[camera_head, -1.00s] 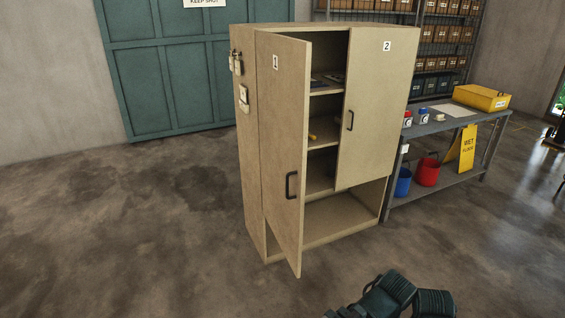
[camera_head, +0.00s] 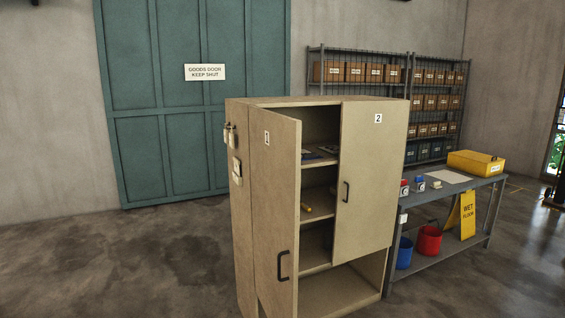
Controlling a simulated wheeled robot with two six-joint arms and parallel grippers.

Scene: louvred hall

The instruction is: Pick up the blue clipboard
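A tan cabinet (camera_head: 268,102) stands in the middle of the view. Its door 1 (camera_head: 275,200) is partly open, and its door 2 (camera_head: 362,190) is shut. Through the gap I see shelves. Small flat items (camera_head: 315,154), one of them bluish, lie on the upper shelf; I cannot tell whether one is the blue clipboard. A yellow item (camera_head: 306,207) lies on the shelf below. Much of the inside is hidden behind the doors. Neither of my grippers shows in the view.
A grey workbench (camera_head: 440,194) stands to the right of the cabinet, with a yellow case (camera_head: 476,163) on top. Red (camera_head: 429,240) and blue (camera_head: 404,253) buckets and a yellow wet floor sign (camera_head: 461,215) are on its lower shelf. The floor at left (camera_head: 170,265) is clear.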

